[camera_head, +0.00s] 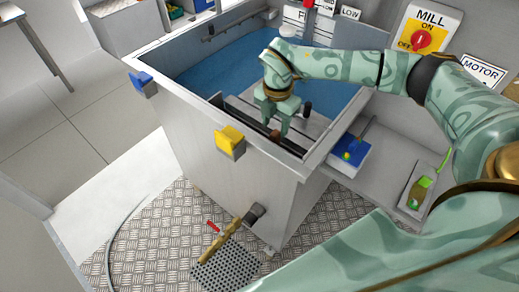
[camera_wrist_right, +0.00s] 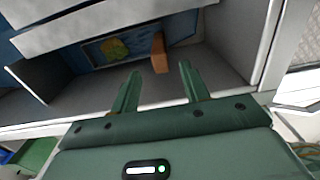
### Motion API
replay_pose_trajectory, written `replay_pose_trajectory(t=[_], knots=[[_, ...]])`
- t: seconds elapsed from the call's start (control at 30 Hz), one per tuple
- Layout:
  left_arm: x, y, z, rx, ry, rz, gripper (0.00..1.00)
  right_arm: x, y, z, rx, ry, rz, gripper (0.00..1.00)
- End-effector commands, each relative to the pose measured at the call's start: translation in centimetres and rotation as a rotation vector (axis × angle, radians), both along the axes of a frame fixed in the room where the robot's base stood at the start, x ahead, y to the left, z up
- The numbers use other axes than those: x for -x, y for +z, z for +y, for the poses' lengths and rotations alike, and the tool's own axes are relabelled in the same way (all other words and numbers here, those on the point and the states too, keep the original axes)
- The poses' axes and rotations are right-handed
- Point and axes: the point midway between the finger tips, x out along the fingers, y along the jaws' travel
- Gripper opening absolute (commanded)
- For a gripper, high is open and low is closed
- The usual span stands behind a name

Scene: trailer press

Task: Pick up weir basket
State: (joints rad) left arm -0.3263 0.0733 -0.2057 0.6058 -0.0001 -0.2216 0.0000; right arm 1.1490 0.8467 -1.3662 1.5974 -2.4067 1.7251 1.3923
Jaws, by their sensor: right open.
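My right gripper (camera_head: 276,118) is open and empty, pointing down over the front compartment of the tank (camera_head: 235,168). The weir basket is hard to make out. In the right wrist view a small brown upright block (camera_wrist_right: 159,52), perhaps its handle, stands in the compartment just beyond and between the open fingertips (camera_wrist_right: 160,72). It is apart from both fingers. Behind it is a dark blue patch with a yellow blob (camera_wrist_right: 113,47); I cannot tell if this belongs to the basket. In the head view a brown piece (camera_head: 274,135) shows by the fingers. My left gripper is not in view.
Blue liquid (camera_head: 225,68) fills the rear of the tank. A yellow clip (camera_head: 230,140) and a blue clip (camera_head: 143,84) sit on its rim. At right are a blue-topped box (camera_head: 349,153) and a tray with a green bottle (camera_head: 419,190). A brass valve (camera_head: 230,232) sticks out below.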

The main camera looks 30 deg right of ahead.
Motion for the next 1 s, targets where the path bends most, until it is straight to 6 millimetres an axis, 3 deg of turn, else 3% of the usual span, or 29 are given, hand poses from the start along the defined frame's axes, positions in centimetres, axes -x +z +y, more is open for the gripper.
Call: replay_pose_trajectory(t=[0.27,0.5,0.77,0.8,0.97,1.0], knots=[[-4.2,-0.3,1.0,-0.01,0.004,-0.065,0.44,0.1,-2.9,0.0,-0.001,0.002,0.001,0.45],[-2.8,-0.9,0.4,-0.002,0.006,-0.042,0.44,0.3,-6.6,-0.1,-0.001,0.001,0.0,0.45],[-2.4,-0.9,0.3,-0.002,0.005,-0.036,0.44,0.2,-7.0,-0.1,-0.002,0.002,-0.001,0.45],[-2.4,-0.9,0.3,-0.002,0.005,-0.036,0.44,0.2,-7.0,-0.1,-0.002,0.002,-0.001,0.43],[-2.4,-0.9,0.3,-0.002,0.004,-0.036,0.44,0.2,-7.0,-0.1,-0.002,0.002,-0.001,0.0],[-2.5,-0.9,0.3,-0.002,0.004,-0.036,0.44,0.2,-7.0,-0.1,-0.002,0.002,-0.001,0.0]])
